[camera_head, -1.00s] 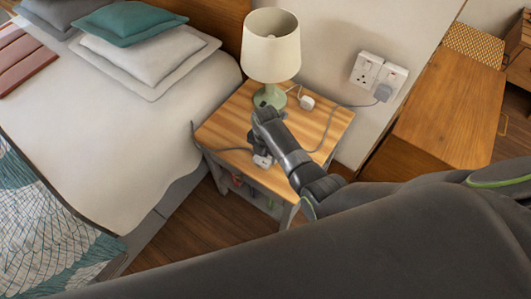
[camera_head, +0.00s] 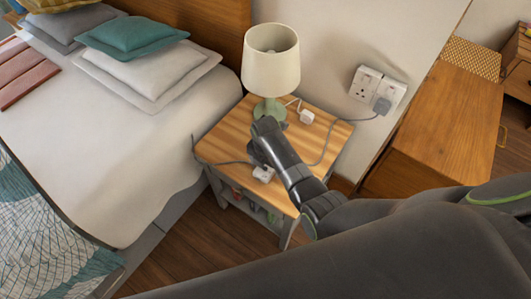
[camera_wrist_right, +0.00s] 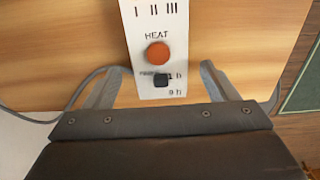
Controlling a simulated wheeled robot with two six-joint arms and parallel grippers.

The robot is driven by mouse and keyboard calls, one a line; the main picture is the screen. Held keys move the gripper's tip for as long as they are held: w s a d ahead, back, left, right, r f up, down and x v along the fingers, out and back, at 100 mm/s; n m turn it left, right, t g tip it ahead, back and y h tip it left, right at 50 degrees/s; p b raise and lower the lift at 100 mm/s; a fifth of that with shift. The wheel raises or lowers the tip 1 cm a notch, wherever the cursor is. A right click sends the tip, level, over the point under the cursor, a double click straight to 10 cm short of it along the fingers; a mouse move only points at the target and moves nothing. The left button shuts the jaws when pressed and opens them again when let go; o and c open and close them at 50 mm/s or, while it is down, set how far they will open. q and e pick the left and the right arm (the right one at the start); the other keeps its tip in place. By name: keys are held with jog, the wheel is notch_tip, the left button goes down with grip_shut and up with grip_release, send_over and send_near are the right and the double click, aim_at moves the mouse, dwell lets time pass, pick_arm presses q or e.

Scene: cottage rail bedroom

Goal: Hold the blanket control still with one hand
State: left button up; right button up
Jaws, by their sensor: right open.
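The blanket control (camera_wrist_right: 150,35) is a white panel with heat marks, a round orange button and a small black switch. In the right wrist view it lies on the wooden nightstand top between the two fingers of my right gripper (camera_wrist_right: 160,85). The fingers are spread, with a gap on each side of the control. In the head view my right gripper (camera_head: 258,158) is over the nightstand, and a white end of the control (camera_head: 263,174) shows beside it; the rest is hidden by my arm. My left gripper is not in view.
The nightstand (camera_head: 222,143) also holds a green-based lamp (camera_head: 271,65) and a small white plug-like item (camera_head: 306,117). A grey cord (camera_head: 325,147) runs across the top to the wall socket (camera_head: 366,84). The bed (camera_head: 130,150) stands at the left.

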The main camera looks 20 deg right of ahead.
notch_tip(320, 180, up, 10)
jog(key=shift+r, duration=0.2)
dwell(0.3)
